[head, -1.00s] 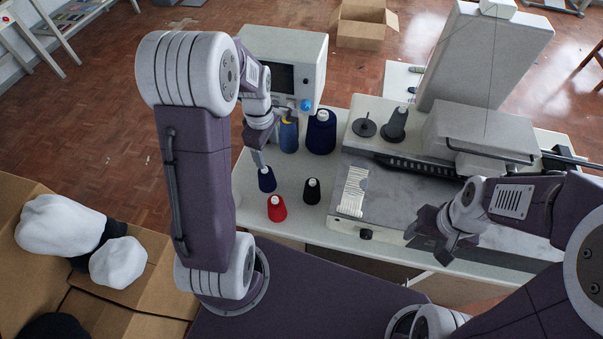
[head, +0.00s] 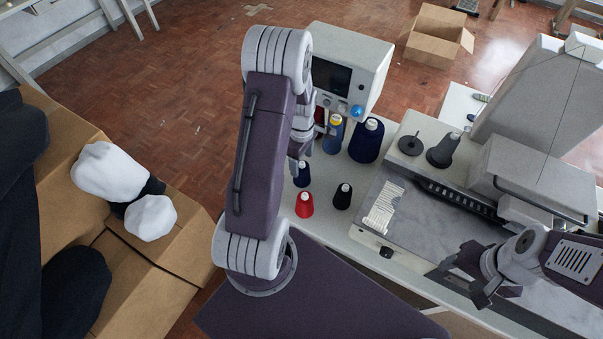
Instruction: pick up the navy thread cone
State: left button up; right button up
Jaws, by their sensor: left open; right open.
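A small navy thread cone (head: 302,177) with a pale top stands on the white table, partly hidden by my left arm. My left gripper (head: 294,172) is open, pointing down close beside this cone's left side in the picture; I cannot tell whether it touches. A larger dark navy cone (head: 366,143) stands further back to the right. My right gripper (head: 463,283) is open and empty over the front of the sewing machine, away from the cones.
A red cone (head: 304,206) and a black cone (head: 342,197) stand just in front. A blue cone (head: 332,138) stands behind, near a control box (head: 354,65). The sewing machine (head: 430,225) fills the right. Cardboard boxes (head: 150,280) with white items are at left.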

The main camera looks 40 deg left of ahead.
pick_arm(q)
notch_tip(320, 180, down, 3)
jog(key=shift+d+r, duration=0.1)
jog(key=shift+r, duration=0.05)
jog(key=shift+w, duration=0.1)
grip_shut()
notch_tip(320, 180, up, 10)
jog(key=shift+f, duration=0.15)
